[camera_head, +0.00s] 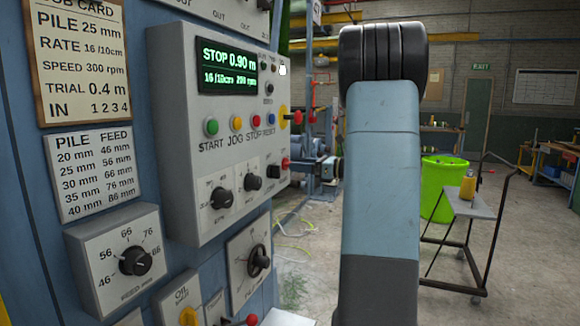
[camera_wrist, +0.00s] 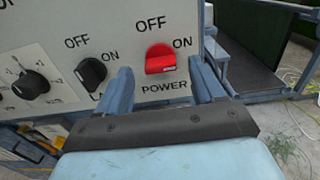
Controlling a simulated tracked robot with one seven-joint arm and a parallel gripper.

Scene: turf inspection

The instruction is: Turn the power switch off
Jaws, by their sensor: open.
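The power switch (camera_wrist: 160,58) is a red handle on the pale panel in the wrist view, above the word POWER. OFF is printed above it and ON to its upper right. The handle lies roughly crosswise, below OFF and beside ON; its exact setting is hard to read. My gripper (camera_wrist: 163,69) is open, with one finger on each side of the switch in the picture. I cannot tell whether either finger touches it. In the head view a red handle (camera_head: 286,163) at the panel's lower right looks like the same switch.
A black lamp knob (camera_wrist: 91,72) sits left of the switch, close to my left finger. START (camera_head: 211,126), STOP (camera_head: 255,122) and other buttons are higher on the control box. A cart (camera_head: 480,210) and green bin (camera_head: 441,188) stand on the floor to the right.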

